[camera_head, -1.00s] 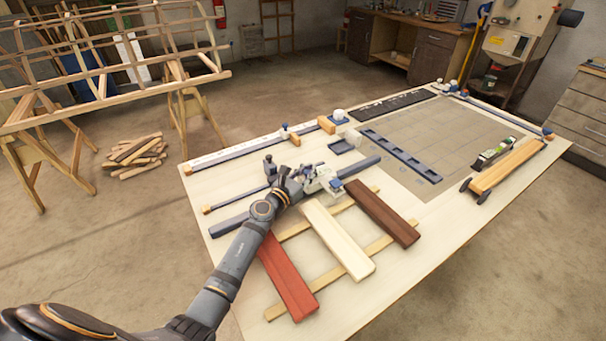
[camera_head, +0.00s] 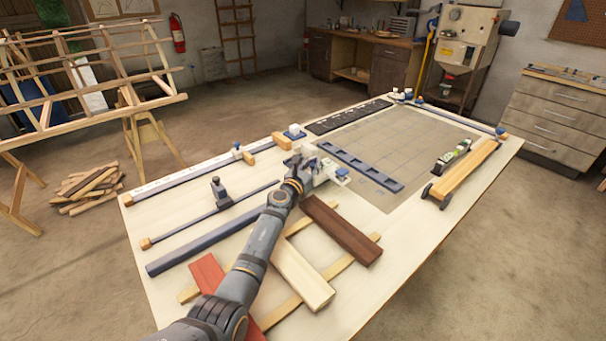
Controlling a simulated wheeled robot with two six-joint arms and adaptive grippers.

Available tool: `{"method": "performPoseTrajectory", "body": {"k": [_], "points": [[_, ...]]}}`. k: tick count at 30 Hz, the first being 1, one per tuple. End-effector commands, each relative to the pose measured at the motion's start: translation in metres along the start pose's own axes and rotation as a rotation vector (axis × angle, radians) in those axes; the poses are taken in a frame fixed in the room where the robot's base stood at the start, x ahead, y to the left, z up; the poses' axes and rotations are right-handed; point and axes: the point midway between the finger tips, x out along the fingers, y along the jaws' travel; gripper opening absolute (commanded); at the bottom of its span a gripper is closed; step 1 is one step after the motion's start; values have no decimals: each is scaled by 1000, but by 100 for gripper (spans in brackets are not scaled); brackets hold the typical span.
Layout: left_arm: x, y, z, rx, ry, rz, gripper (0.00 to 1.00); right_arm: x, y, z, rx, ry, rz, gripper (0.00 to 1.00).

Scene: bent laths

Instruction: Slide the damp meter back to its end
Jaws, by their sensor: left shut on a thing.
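The damp meter, a white body with blue parts (camera_head: 341,174), sits on the thick blue-grey rail (camera_head: 203,246) around the rail's far right end. My left gripper (camera_head: 306,172) is shut on it from the left side. The gripper and wrist hide part of the meter and the rail under it, so the exact contact is hard to see. Beside the rail lie three boards: a red one (camera_head: 207,274) partly behind my arm, a pale one (camera_head: 302,276) and a dark brown one (camera_head: 341,232). My right gripper is out of view.
Two pale battens (camera_head: 352,252) lie under the boards. A slotted blue bar (camera_head: 360,165) and a grey mat (camera_head: 415,140) are at the right.

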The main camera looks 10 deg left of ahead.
Motion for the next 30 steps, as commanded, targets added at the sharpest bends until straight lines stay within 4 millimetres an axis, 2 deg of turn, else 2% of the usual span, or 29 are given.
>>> {"method": "performPoseTrajectory", "body": {"k": [1, 15, 16, 21, 22, 30], "points": [[3, -7, -7, -6, 9, -11, 0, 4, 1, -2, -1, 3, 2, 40], [7, -10, -6, -7, 11, -12, 0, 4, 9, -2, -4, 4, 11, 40], [7, -10, -6, -7, 11, -12, 20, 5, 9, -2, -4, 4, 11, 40], [7, -8, -5, -5, 9, -9, 43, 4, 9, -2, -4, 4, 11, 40], [7, -8, -4, -5, 8, -8, 46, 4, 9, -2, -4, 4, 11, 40], [7, -6, -2, -2, 4, -4, 46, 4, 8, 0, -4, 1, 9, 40]]}}
